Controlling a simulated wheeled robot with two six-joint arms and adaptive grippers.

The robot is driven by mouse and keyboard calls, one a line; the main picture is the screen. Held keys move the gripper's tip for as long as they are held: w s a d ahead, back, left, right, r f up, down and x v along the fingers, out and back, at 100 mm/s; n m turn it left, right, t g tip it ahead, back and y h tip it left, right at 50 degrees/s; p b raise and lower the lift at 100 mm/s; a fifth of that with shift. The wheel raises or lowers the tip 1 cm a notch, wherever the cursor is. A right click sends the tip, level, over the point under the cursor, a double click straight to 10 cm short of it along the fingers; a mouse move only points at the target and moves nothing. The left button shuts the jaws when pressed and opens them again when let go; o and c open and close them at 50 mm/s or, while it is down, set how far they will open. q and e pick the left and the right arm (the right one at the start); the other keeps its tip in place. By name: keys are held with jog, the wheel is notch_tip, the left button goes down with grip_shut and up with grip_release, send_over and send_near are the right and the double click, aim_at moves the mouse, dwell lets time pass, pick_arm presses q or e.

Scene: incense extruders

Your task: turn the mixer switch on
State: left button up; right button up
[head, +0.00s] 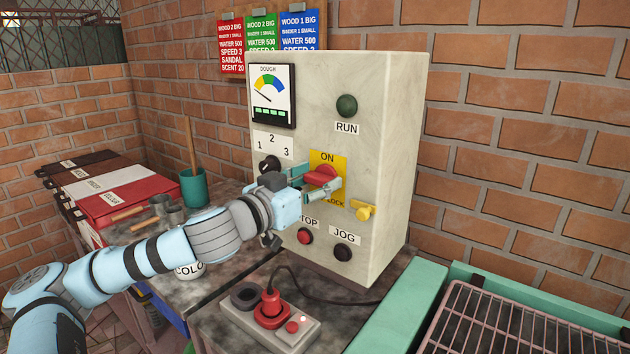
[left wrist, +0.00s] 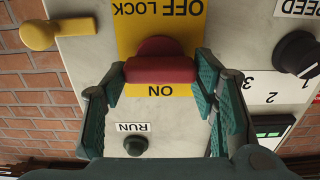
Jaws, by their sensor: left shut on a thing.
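The mixer switch is a red knob (head: 327,172) on a yellow plate (head: 328,158) marked ON at the top and OFF LOCK at the bottom, on the front of a pale control box (head: 385,150). My left gripper (head: 318,182) reaches in from the left, with its fingers shut on the red knob. In the left wrist view, which is upside down, the knob (left wrist: 160,70) sits between the green finger pads (left wrist: 160,80), its bar lying crosswise. My right gripper is out of view.
A yellow lever (head: 363,211) sits right of the switch. A black speed dial (head: 269,163), dough gauge (head: 271,95), green RUN lamp (head: 347,106), red stop button (head: 305,236) and black JOG button (head: 343,252) surround it. A red plug (head: 270,305) stands below.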

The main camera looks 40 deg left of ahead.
pick_arm(q)
jog(key=shift+m, duration=0.3)
jog(key=m+p, duration=0.1)
jog(key=m, duration=0.3)
jog(key=shift+r, duration=0.1)
jog(key=m+p, duration=0.2)
jog(key=m, duration=0.2)
jog(key=shift+d, duration=0.1)
jog(key=m+p, duration=0.3)
jog(key=m, duration=0.2)
jog(key=shift+d, duration=0.1)
jog(key=shift+f+m+p, duration=0.15)
jog(key=shift+m+p, duration=0.4)
jog(key=shift+m, duration=0.5)
jog(key=shift+f+m+p, duration=0.1)
jog(key=shift+m+p, duration=0.45)
jog(key=shift+m, duration=0.5)
jog(key=o, duration=1.2)
jog(key=shift+c, duration=0.2)
